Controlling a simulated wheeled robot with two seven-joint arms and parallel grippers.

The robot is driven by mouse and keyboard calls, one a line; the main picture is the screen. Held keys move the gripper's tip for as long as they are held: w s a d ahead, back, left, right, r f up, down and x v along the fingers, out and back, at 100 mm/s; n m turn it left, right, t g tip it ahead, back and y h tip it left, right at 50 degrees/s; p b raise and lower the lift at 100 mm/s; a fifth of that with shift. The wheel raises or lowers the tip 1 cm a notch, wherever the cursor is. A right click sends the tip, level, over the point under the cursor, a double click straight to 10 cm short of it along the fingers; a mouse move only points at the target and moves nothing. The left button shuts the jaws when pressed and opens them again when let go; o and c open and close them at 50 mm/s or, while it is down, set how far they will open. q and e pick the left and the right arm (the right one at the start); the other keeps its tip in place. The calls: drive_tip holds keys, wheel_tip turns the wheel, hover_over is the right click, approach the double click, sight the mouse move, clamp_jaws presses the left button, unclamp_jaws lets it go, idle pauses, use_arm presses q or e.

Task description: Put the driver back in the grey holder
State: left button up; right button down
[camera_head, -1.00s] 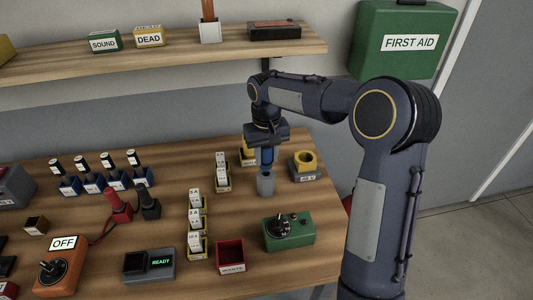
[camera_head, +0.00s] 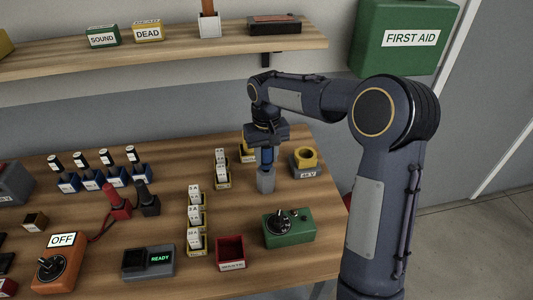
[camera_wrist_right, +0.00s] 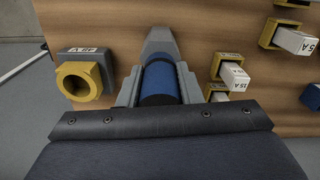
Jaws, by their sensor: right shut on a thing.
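The driver (camera_head: 267,158) has a blue handle and stands about upright in my right gripper (camera_head: 267,147). It also shows in the right wrist view (camera_wrist_right: 160,80), between the two grey fingers, which are shut on it. The grey holder (camera_head: 266,182) stands on the table directly below the handle, and its top meets the lower end of the handle in the head view. The holder also shows past the handle in the right wrist view (camera_wrist_right: 159,42). The driver's shaft is hidden, so I cannot tell how deep it sits. My left gripper is out of view.
A grey block with a yellow ring (camera_head: 305,158) stands close right of the holder. Yellow fuse holders (camera_head: 221,178) stand to its left. A green box with a knob (camera_head: 288,229) and a red bin (camera_head: 231,253) are nearer. A shelf (camera_head: 180,52) runs behind.

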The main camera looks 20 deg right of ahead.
drive_tip(key=shift+f+b, duration=0.35)
drive_tip(key=shift+f, duration=0.45)
drive_tip(key=c, duration=0.9)
unclamp_jaws()
drive_tip(key=shift+c, duration=0.2)
wheel_tip(320, 180, up, 8)
drive_tip(key=shift+f, duration=0.15)
